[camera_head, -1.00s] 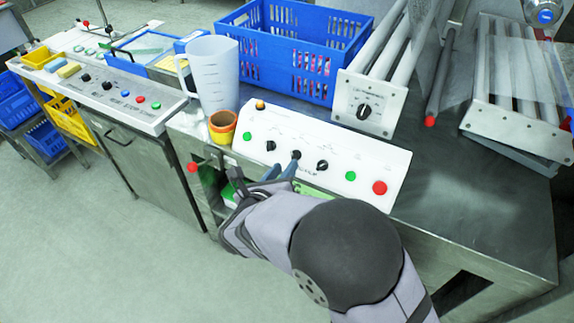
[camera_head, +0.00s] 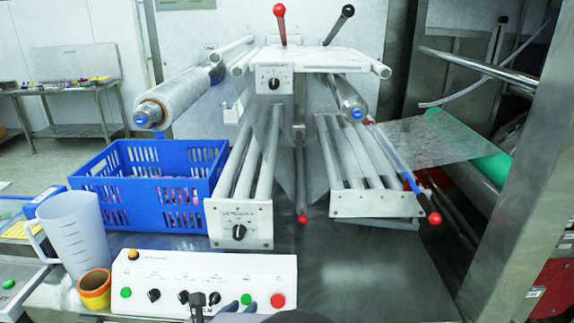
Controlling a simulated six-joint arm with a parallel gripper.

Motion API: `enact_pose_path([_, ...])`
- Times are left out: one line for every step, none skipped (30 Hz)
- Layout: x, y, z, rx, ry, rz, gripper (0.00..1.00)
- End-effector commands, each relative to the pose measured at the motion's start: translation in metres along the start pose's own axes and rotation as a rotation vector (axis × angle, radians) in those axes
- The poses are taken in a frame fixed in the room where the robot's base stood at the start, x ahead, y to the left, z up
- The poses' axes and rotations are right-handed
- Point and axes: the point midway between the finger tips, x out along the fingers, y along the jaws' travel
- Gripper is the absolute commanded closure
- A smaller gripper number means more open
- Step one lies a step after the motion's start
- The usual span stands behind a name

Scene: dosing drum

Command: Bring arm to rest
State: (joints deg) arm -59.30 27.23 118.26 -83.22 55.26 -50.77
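My gripper (camera_head: 239,307) shows only in part at the bottom edge. Most of my gripper and arm is cut off by the picture's lower edge. The panel carries a green button (camera_head: 125,293), a red button (camera_head: 278,300), black knobs (camera_head: 154,296) and an orange button (camera_head: 133,254). Whether the fingertips touch the panel cannot be told.
A blue crate (camera_head: 150,155), a measuring jug (camera_head: 75,235) and an orange-yellow cup (camera_head: 95,288) stand at the left. Roller frames (camera_head: 239,220) with red-tipped levers rise behind the panel. The steel tabletop (camera_head: 370,275) at the right is bare.

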Motion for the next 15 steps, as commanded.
enact_pose_path([0.009, -0.033, 0.003, 0.114, 0.051, -0.071, 0.73])
enact_pose_path([0.013, -0.051, 0.0, 0.187, 0.084, -0.114, 0.73])
enact_pose_path([0.017, -0.075, -0.004, 0.289, 0.125, -0.171, 0.73])
enact_pose_path([0.018, -0.094, -0.007, 0.369, 0.155, -0.217, 0.73])
enact_pose_path([0.019, -0.112, -0.011, 0.453, 0.184, -0.265, 0.73])
enact_pose_path([0.019, -0.137, -0.018, 0.574, 0.223, -0.334, 0.73])
enact_pose_path([0.017, -0.155, -0.024, 0.673, 0.251, -0.389, 0.73])
enact_pose_path([0.014, -0.174, -0.03, 0.781, 0.278, -0.449, 0.73])
enact_pose_path([0.008, -0.197, -0.04, 0.932, 0.311, -0.533, 0.73])
enact_pose_path([0.003, -0.212, -0.048, 1.044, 0.333, -0.595, 0.73])
enact_pose_path([-0.003, -0.226, -0.056, 1.159, 0.351, -0.659, 0.73])
enact_pose_path([-0.012, -0.242, -0.065, 1.313, 0.37, -0.741, 0.73])
enact_pose_path([-0.019, -0.252, -0.072, 1.426, 0.381, -0.803, 0.73])
enact_pose_path([-0.026, -0.26, -0.079, 1.539, 0.389, -0.865, 0.73])
enact_pose_path([-0.035, -0.269, -0.087, 1.687, 0.394, -0.943, 0.73])
